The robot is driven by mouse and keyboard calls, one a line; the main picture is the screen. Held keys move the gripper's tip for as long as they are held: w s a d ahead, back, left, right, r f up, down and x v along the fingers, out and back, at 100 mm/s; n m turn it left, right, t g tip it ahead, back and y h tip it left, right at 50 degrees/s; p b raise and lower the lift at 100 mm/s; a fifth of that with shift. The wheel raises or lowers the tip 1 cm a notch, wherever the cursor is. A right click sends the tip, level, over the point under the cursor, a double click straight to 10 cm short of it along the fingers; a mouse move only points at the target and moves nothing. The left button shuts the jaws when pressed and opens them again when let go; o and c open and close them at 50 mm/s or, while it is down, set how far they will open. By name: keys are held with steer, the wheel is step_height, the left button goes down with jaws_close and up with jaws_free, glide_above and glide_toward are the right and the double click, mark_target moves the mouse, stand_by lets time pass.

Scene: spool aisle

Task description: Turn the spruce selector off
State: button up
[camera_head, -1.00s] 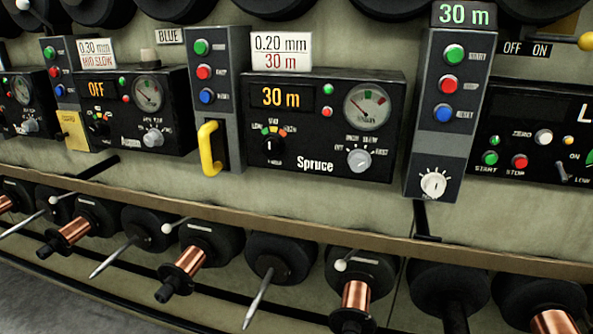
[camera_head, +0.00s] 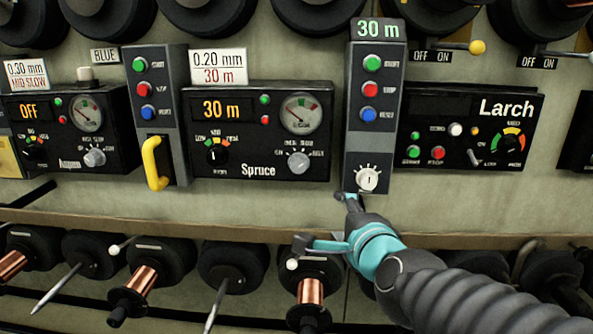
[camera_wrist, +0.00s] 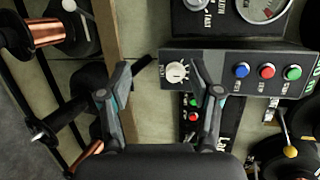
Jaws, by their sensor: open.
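The Spruce panel (camera_head: 260,130) is black, with an orange "30 m" display (camera_head: 222,108) and a gauge. It carries a black knob (camera_head: 217,155) with a coloured scale and a grey knob (camera_head: 298,161) with an OFF-to-FAST type scale. Just right of it, a grey column (camera_head: 358,140) has a white dial knob (camera_head: 367,179) at its foot, under a green "30 m" sign (camera_head: 378,29). My gripper (camera_head: 325,222) is open and empty, just below that dial. In the wrist view the white dial (camera_wrist: 177,72) shows between the open fingers (camera_wrist: 160,70), apparently untouched. Its setting is unclear.
Green, red and blue buttons (camera_head: 369,89) sit above the dial. The Larch panel (camera_head: 465,130) is to the right. A yellow handle (camera_head: 155,163) is left of Spruce. A ledge (camera_head: 200,222) and protruding spools with copper (camera_head: 310,290) lie below.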

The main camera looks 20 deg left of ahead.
mark_target(298, 168)
steer(key=a+r+m+t+h, duration=0.2)
steer(key=a+m+t+h, duration=0.15)
steer(key=a+m, duration=0.85)
steer(key=w+m, duration=0.1)
steer(key=w, duration=0.8)
steer(key=w+m+p, duration=0.1)
steer(key=w, duration=0.3)
steer(key=shift+w+a+m+t+y, duration=0.2)
steer(key=shift+w+m+t+y, duration=0.05)
steer(key=shift+m+t, duration=0.1)
steer(key=c, duration=1.1)
